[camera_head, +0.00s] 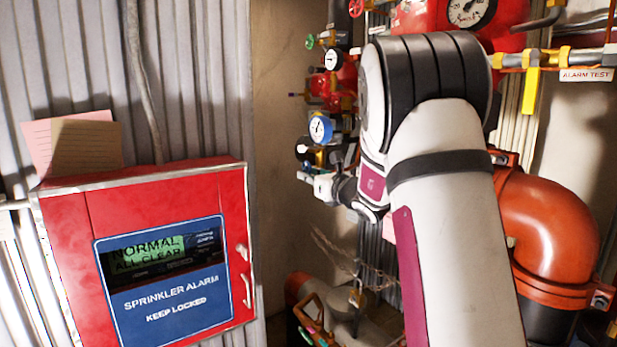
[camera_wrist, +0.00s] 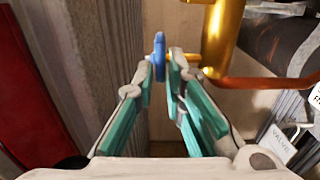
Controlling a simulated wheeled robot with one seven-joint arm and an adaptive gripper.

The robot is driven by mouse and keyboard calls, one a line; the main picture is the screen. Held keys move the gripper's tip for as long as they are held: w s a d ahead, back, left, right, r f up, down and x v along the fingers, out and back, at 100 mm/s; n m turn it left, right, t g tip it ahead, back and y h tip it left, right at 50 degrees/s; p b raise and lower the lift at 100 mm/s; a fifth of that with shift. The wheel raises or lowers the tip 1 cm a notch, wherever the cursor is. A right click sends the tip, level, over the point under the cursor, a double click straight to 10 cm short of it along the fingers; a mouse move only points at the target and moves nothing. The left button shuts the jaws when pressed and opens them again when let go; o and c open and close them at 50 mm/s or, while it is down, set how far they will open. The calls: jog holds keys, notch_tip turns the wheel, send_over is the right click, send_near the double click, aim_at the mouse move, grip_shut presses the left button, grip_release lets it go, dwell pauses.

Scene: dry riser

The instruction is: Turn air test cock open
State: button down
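In the wrist view a blue handle (camera_wrist: 160,57), seen nearly edge-on, is on a thin brass stem running right to a vertical brass body (camera_wrist: 218,40). No label on this handle is readable, so I cannot confirm that it is the air test cock. My gripper (camera_wrist: 162,68) has its fingertips close together on both sides of the handle and looks shut on it; firm contact is hard to judge. In the head view my gripper (camera_head: 306,178) is small beside the riser fittings, below a blue-rimmed gauge (camera_head: 320,128). The handle's grip is unclear there.
The red sprinkler alarm cabinet (camera_head: 165,255) stands at left, its display reading "NORMAL ALL CLEAR". A large orange-red pipe elbow (camera_head: 545,225) is at right. A yellow lever (camera_head: 531,90) hangs near the "ALARM TEST" tag (camera_head: 586,75). A copper pipe (camera_wrist: 255,84) runs right of the brass body.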

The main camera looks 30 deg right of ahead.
jog(key=shift+s+r+g+p, duration=0.1)
jog(key=shift+r+g+p, duration=0.05)
jog(key=shift+g+p, duration=0.2)
jog(key=shift+s+r+g+p, duration=0.15)
jog(key=shift+g+p, duration=0.3)
jog(key=shift+p, duration=0.25)
jog(key=g+p, duration=0.1)
jog(key=p, duration=0.1)
jog(key=g+p, duration=0.1)
jog(key=p, duration=0.1)
jog(key=shift+s+r+g, duration=0.15)
jog(key=shift+s+g, duration=0.05)
jog(key=shift+g, duration=0.2)
jog(key=shift+g+p, duration=0.45)
jog(key=shift+g, duration=0.45)
jog(key=shift+w, duration=0.1)
jog(key=shift+g, duration=0.7)
jog(key=c, duration=1.6)
grip_release()
jog(key=shift+c, duration=0.2)
